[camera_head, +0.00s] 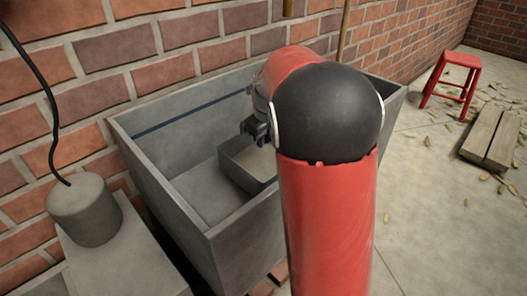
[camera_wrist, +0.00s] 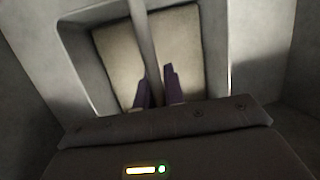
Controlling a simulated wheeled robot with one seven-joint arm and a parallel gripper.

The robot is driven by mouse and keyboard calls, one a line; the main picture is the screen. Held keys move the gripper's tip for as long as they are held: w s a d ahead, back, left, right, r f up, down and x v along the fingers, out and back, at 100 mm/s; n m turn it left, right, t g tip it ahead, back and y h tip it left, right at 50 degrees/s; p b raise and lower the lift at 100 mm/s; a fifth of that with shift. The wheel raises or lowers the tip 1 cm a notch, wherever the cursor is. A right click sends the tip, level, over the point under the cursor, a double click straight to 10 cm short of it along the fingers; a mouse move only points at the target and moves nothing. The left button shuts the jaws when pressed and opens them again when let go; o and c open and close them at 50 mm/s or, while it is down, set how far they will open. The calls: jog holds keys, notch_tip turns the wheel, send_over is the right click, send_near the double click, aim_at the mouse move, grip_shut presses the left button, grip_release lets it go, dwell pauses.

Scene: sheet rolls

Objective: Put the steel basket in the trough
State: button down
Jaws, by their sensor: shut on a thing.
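The steel basket (camera_head: 241,177) is a grey, open box with a beige inside. It is within the grey trough (camera_head: 240,245), below the trough's rim; whether it touches the floor I cannot tell. In the wrist view the basket (camera_wrist: 77,50) fills the upper middle, with a bar-like handle running across its opening. My red arm hides the trough's right part and some of the basket.
A grey cylinder (camera_head: 84,210) with a black cable stands on a ledge (camera_head: 125,260) left of the trough. A brick wall (camera_head: 130,60) is behind. A red stool (camera_head: 456,80) and a wooden pallet (camera_head: 491,135) stand on the floor at right. The trough's left floor is bare.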

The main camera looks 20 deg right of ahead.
aim_at(262, 159)
jog(key=shift+f, duration=2.15)
jog(key=c, duration=1.5)
grip_release()
jog(key=shift+f, duration=0.1)
jog(key=v, duration=1.2)
